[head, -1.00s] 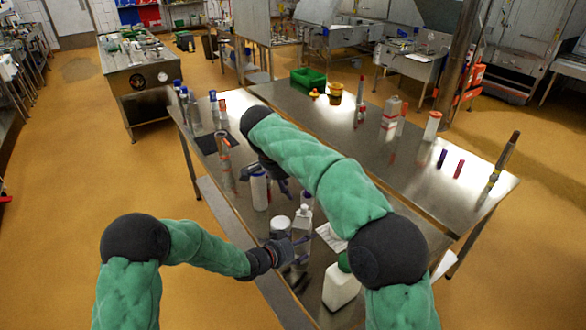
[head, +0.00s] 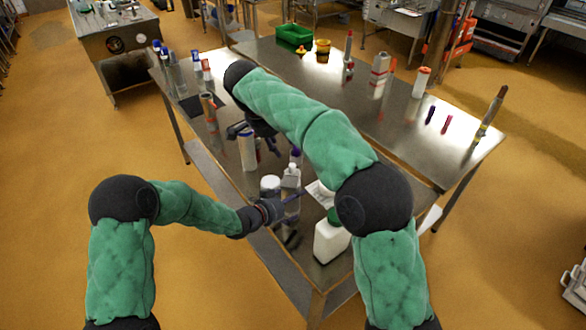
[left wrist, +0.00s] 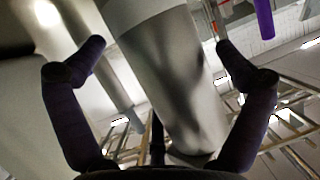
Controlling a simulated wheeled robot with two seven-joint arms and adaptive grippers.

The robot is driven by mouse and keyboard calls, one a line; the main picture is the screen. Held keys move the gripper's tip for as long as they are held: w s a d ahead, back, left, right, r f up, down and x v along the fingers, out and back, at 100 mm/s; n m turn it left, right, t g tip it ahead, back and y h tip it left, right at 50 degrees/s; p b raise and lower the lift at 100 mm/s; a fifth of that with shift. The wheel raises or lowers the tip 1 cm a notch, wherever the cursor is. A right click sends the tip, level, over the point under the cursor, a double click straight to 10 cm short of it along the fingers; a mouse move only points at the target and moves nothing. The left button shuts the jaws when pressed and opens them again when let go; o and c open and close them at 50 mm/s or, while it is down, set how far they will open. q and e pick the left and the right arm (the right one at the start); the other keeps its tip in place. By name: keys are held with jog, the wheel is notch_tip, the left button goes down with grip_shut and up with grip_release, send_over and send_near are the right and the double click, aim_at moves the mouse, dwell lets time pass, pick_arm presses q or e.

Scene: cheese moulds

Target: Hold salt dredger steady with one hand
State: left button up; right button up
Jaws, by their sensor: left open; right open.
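A pale metal cylinder with a white top, which looks like the salt dredger (head: 270,184), stands on the steel table in the head view. In the left wrist view a smooth grey cylinder (left wrist: 165,75) stands between the fingers. My left gripper (head: 283,204) is open beside the dredger, a finger on either side in the wrist view (left wrist: 158,50). A gap shows on the left; contact on the right is unclear. My right gripper (head: 256,140) is open and empty, farther back near a white cylindrical bottle (head: 247,153).
A white bottle (head: 291,178) stands just right of the dredger. A white jug with a green cap (head: 330,242) is nearer the front. A dark mat (head: 203,105), a green bin (head: 295,35) and several bottles are farther back. The right table's middle is mostly clear.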

pick_arm(q)
jog(key=v, duration=1.2)
jog(key=shift+a+f, duration=0.1)
jog(key=shift+f, duration=0.1)
